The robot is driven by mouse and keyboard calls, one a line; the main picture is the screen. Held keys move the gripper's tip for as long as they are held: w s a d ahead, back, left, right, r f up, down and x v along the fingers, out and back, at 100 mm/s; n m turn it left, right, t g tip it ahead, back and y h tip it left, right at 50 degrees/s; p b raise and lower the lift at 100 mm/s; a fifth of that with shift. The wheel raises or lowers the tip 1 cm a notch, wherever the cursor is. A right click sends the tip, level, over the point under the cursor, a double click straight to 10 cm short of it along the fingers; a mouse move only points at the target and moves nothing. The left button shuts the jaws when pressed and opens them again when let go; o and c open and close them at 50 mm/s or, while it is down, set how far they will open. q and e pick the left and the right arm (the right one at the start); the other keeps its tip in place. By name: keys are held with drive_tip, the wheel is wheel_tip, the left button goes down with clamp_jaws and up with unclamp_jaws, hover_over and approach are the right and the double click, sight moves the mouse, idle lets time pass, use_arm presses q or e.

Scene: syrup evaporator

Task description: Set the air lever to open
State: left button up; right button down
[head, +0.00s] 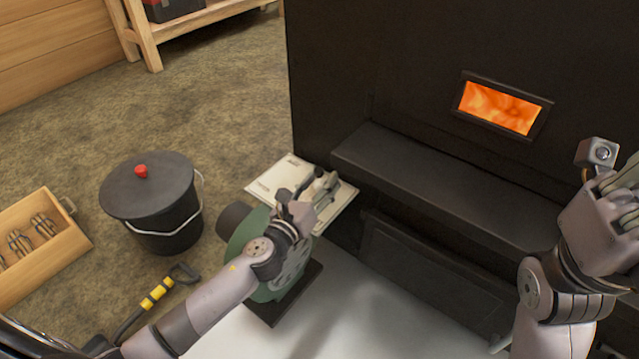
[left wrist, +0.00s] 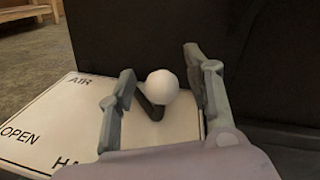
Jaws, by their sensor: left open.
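The air lever shows in the left wrist view as a round white knob (left wrist: 162,87) on a short dark arm (left wrist: 149,108). It stands over a white plate (left wrist: 62,118) marked AIR and OPEN, with another word partly cut off. OPEN is at the plate's left. In the head view the plate (head: 268,183) lies beside the black firebox, and my gripper hides the knob. My left gripper (head: 312,190) is open, with its fingers on either side of the knob in the wrist view (left wrist: 160,66). Contact cannot be told. My right gripper (head: 608,215) is at the right edge, its fingers unclear.
The black firebox (head: 400,70) has a glowing window (head: 499,107) and a protruding ledge (head: 440,185). A green round blower housing (head: 245,238) is under my left arm. A lidded black bucket (head: 165,235), a yellow-banded tool (head: 157,293) and a wooden box (head: 75,250) are at left.

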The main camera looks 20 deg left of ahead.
use_arm(q)
drive_tip(key=shift+w, duration=0.1)
drive_tip(key=shift+c, duration=0.3)
clamp_jaws()
idle(0.4)
